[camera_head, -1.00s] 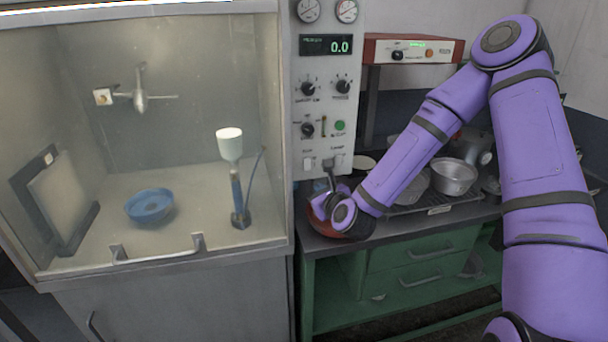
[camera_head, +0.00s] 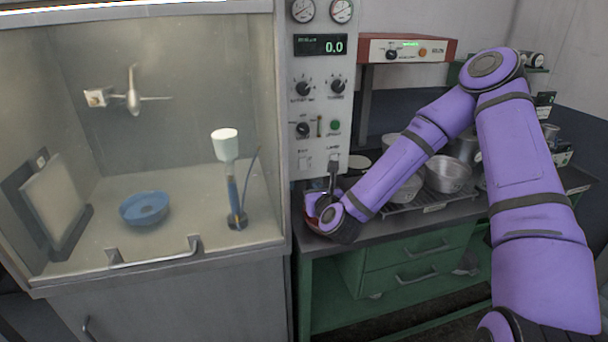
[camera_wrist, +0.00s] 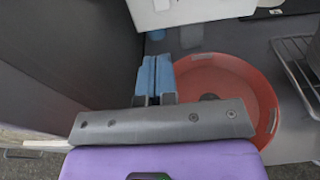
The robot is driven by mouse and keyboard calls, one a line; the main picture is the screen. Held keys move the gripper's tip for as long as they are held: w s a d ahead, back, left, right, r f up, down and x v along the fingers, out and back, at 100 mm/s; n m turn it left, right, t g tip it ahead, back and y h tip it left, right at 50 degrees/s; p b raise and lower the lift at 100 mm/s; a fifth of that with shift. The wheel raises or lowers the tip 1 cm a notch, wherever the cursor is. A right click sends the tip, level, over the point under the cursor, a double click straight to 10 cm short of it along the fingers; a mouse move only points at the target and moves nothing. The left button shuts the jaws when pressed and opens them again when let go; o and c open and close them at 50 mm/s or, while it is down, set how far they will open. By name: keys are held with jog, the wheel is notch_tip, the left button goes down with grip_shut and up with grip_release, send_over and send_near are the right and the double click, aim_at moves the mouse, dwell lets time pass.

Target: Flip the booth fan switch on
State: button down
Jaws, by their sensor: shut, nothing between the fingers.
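The booth's control panel (camera_head: 318,120) stands just right of the glass booth. Near its lower edge are two small switches: a left one (camera_head: 304,161) and a right one partly behind my gripper. Their labels are too small to read surely, so I cannot tell which is the fan switch or how it is set. My gripper (camera_head: 334,162) points up at the panel's lower right edge; I cannot tell whether it touches. In the wrist view its blue fingertips (camera_wrist: 155,72) are together and empty, below the white panel edge (camera_wrist: 185,12).
A red round pan (camera_wrist: 215,95) lies on the counter below my gripper. The booth (camera_head: 150,262) holds a blue bowl (camera_head: 145,208) and a white-topped stand (camera_head: 226,146). Metal pots (camera_head: 447,174) stand on a rack to the right, under a red-framed unit (camera_head: 408,48).

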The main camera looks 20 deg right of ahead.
aim_at(302, 170)
jog(key=w, duration=0.4)
jog(key=w+f, duration=0.1)
jog(key=w, duration=0.7)
jog(key=shift+w+f, duration=0.15)
jog(key=shift+f, duration=0.25)
jog(key=shift+w+f+t, duration=0.15)
jog(key=shift+w+t, duration=0.15)
jog(key=shift+t, duration=0.1)
